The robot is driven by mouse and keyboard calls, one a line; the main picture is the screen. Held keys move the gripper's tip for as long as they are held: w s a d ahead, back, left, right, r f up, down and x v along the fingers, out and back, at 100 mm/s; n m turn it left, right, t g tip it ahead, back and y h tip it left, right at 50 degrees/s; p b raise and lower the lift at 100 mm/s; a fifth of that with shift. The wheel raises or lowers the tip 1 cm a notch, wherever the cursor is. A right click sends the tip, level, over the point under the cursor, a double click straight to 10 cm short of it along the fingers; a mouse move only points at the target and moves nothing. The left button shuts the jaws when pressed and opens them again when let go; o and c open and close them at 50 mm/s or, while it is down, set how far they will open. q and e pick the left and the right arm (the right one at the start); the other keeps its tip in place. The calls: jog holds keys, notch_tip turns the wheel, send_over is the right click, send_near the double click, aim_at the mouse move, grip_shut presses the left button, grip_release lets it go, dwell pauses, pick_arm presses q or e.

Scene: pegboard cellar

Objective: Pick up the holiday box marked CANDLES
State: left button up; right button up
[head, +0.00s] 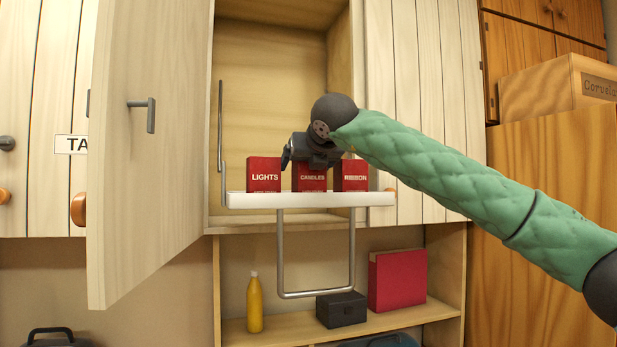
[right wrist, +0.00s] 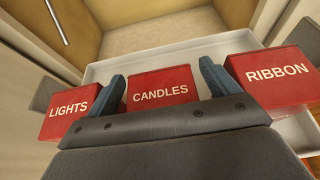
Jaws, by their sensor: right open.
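The red box marked CANDLES (head: 312,178) stands in the middle of a white pull-down shelf (head: 330,200), between the red box marked LIGHTS (head: 264,175) and the red box marked RIBBON (head: 353,172). My right gripper (head: 312,155) is over the CANDLES box and hides its upper part in the head view. In the right wrist view the CANDLES box (right wrist: 160,88) lies between the two blue fingers of the open gripper (right wrist: 163,85). LIGHTS (right wrist: 72,110) is left of the fingers and RIBBON (right wrist: 270,78) right of them. I cannot tell whether the fingers touch a box. My left gripper is not in view.
An open cabinet door (head: 150,190) stands to the left of the shelf. A metal handle bar (head: 316,294) hangs below it. A yellow bottle (head: 255,303), a dark box (head: 341,309) and a red binder-like box (head: 397,279) stand on the lower shelf.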

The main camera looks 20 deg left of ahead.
jog(key=c, duration=1.2)
jog(key=shift+o, duration=0.2)
